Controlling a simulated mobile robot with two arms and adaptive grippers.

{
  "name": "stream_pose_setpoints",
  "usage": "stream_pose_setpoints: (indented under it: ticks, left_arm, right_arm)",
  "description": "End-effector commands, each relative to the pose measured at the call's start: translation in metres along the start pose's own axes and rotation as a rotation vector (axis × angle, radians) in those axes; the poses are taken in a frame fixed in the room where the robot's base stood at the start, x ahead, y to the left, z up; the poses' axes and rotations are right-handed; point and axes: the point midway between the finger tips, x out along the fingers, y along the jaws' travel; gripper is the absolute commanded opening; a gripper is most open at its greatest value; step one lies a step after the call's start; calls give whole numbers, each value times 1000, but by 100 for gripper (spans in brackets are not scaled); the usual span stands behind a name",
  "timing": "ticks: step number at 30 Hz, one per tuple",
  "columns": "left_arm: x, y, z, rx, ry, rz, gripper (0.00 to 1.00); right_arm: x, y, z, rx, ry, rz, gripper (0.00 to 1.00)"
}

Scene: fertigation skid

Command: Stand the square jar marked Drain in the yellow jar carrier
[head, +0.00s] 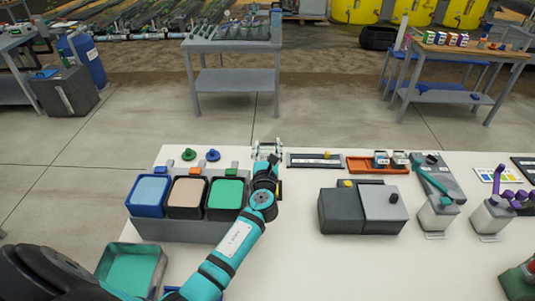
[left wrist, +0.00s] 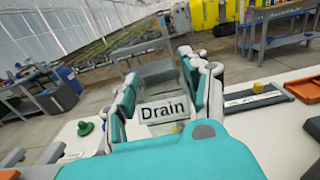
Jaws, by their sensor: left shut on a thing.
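My left gripper (head: 267,150) is above the back edge of the white table, left of a dark flat tray. In the left wrist view its fingers (left wrist: 165,95) are shut on the clear square jar marked Drain (left wrist: 163,110). The label faces the camera; my teal gripper body hides the jar's lower part. No clearly yellow jar carrier shows. An orange carrier (head: 356,165) stands at the back of the table with two small labelled jars (head: 390,159) at its right side. Its corner also shows in the wrist view (left wrist: 303,88). My right gripper is not in view.
The dark tray (head: 303,160) with a yellow knob lies between my gripper and the orange carrier. Blue, beige and green bins (head: 226,193) stand left of my arm. A grey box (head: 343,209) stands right. The table's front middle (head: 300,265) is clear.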

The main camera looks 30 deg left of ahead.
Motion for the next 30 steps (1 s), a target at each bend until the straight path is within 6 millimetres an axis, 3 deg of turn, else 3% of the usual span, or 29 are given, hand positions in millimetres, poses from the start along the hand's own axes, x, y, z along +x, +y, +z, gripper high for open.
stream_pose_setpoints:
  ticks: [1, 5, 15, 30]
  left_arm:
    - [3, 0, -16, 0, 1, 4, 0]
    - [7, -2, -21, 0, -1, 7, 0]
    - [7, -2, -38, 1, -1, 7, 0]
    - [6, 0, -87, 3, -1, 7, 0]
  right_arm:
    - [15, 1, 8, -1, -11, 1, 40]
    - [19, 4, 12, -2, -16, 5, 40]
    - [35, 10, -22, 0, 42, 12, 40]
    - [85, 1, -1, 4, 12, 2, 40]
